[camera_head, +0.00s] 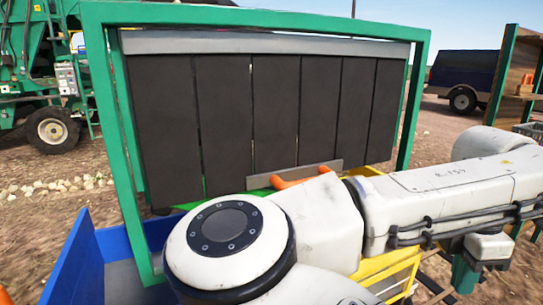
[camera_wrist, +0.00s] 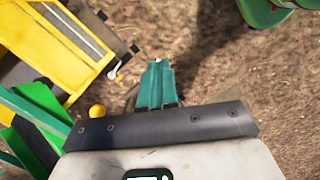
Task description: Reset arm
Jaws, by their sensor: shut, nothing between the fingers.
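My gripper (camera_wrist: 157,66) shows in the wrist view as two teal fingers pressed together with nothing between them. It is shut and points over bare brown ground. In the head view my white arm reaches across the front to the right. Its teal gripper end (camera_head: 466,274) hangs low at the lower right, partly cut off from clear view by the wrist. No onion shows in or touching the gripper.
A green frame with dark hanging flaps (camera_head: 275,110) stands in front, above a blue-walled bin (camera_head: 75,265). A yellow frame (camera_head: 392,268) lies behind my arm, and yellow machinery (camera_wrist: 60,40) shows in the wrist view. A wooden-sided rack (camera_head: 515,75) stands right.

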